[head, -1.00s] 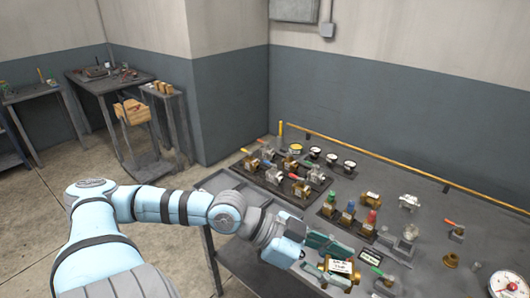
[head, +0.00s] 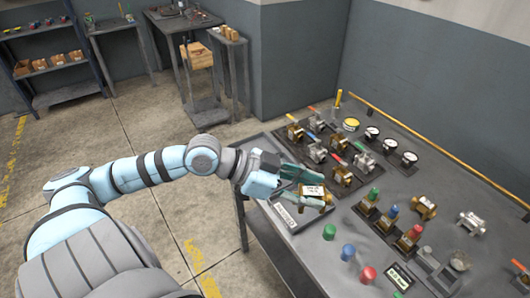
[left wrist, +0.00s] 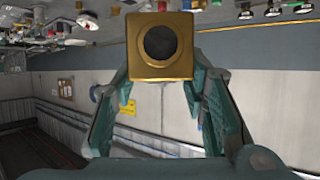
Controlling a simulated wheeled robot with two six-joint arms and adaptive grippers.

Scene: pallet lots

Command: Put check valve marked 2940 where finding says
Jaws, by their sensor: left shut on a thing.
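My left gripper (head: 300,188) is shut on a brass valve (head: 322,201) with a white label on top. The print on the label is too small to read. The gripper holds the valve at the table's left end, over or near a dark tray with a white tag (head: 285,216); I cannot tell whether they touch. In the left wrist view the valve's square brass end (left wrist: 160,45) with its dark round bore shows between the green fingers (left wrist: 160,105). My right gripper is not in view.
Racks of lever valves (head: 341,176) stand behind. A rack with green, blue and red tops (head: 393,211) is to the right. Green, blue and red knobs (head: 347,252) stand near the front edge, beside a small dark sign (head: 399,276). Another brass valve (head: 424,207) lies further right.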

